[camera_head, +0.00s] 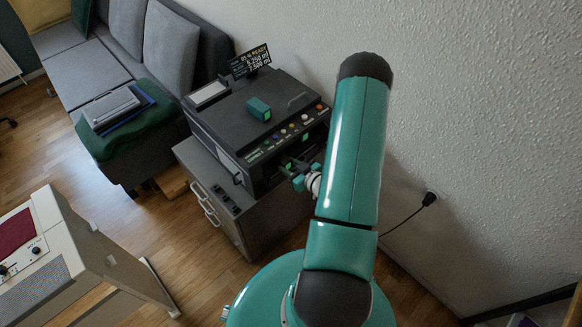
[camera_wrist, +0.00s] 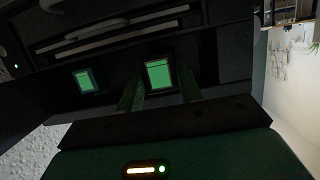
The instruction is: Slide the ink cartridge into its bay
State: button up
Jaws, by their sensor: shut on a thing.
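A dark printer (camera_head: 222,128) stands on a grey cabinet, its front with the bays facing my arm. My gripper (camera_head: 290,168) is at that front, low down. In the wrist view my gripper (camera_wrist: 160,92) has its two dark green fingers on either side of a bright green rectangle, which seems to be the end of the ink cartridge (camera_wrist: 159,75). Its body is dark and hard to make out, so I cannot tell how deep it sits in the bay. A second green rectangle (camera_wrist: 86,81) shows to the left. Another teal cartridge (camera_head: 259,109) lies on the printer's top.
A small display sign (camera_head: 251,62) stands at the printer's back. The grey cabinet (camera_head: 215,185) is below it. A textured wall (camera_head: 470,110) with a plug and cable is to the right. A sofa (camera_head: 95,65) and a pale machine (camera_head: 70,250) are to the left, with clear wooden floor between.

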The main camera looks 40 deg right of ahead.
aim_at(280, 158)
jog(key=shift+w+a, duration=0.1)
jog(key=shift+w, duration=2.7)
jog(key=o, duration=1)
jog(key=shift+o, duration=0.2)
jog(key=shift+s, duration=0.15)
jog(key=shift+v, duration=2.35)
jog(key=v, duration=1.4)
jog(key=shift+r, duration=0.1)
